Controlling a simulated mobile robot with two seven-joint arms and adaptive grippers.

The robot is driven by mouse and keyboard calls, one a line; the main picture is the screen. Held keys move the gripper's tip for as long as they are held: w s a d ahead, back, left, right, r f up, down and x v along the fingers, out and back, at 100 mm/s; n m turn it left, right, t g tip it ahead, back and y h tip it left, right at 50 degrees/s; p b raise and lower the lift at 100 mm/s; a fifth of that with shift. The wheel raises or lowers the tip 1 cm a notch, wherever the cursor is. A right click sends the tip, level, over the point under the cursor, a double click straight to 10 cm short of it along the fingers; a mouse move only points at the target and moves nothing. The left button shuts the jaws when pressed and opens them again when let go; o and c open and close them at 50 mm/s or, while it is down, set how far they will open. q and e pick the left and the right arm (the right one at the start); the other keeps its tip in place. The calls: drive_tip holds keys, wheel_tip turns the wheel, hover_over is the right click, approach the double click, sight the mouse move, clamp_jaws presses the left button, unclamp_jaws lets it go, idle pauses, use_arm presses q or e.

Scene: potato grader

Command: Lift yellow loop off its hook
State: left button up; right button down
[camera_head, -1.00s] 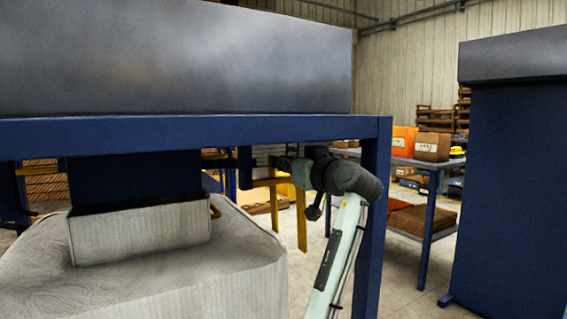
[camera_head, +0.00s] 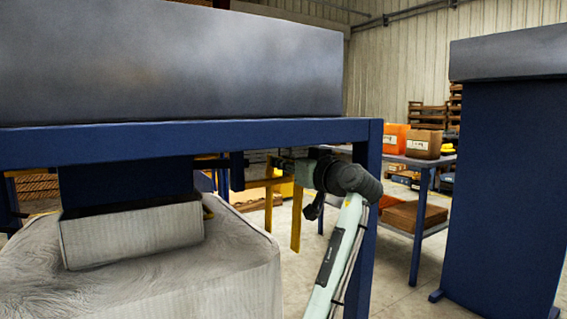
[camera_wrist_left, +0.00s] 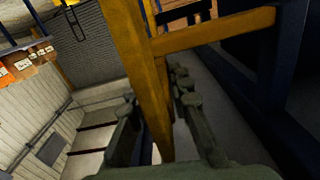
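The yellow loop (camera_head: 296,220) is a flat, angular frame. In the head view it shows beneath the blue beam, left of the blue post, with a crossbar running left towards a short dark blue bracket (camera_head: 237,170). My left gripper (camera_head: 290,168) is at the loop's upper right. In the left wrist view a long yellow bar of the loop (camera_wrist_left: 143,70) passes between the fingers of my left gripper (camera_wrist_left: 153,90). The hook itself is not clearly visible. My right gripper is out of view.
The blue beam (camera_head: 200,140) and post (camera_head: 367,215) frame my left arm closely. A pale sack-like block (camera_head: 190,285) stands at lower left. A table with orange and brown boxes (camera_head: 423,144) is behind. A tall blue cabinet (camera_head: 505,190) stands at right.

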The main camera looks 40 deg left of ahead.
use_arm(q)
drive_tip(key=shift+o, duration=0.9)
drive_tip(key=shift+s, duration=0.1)
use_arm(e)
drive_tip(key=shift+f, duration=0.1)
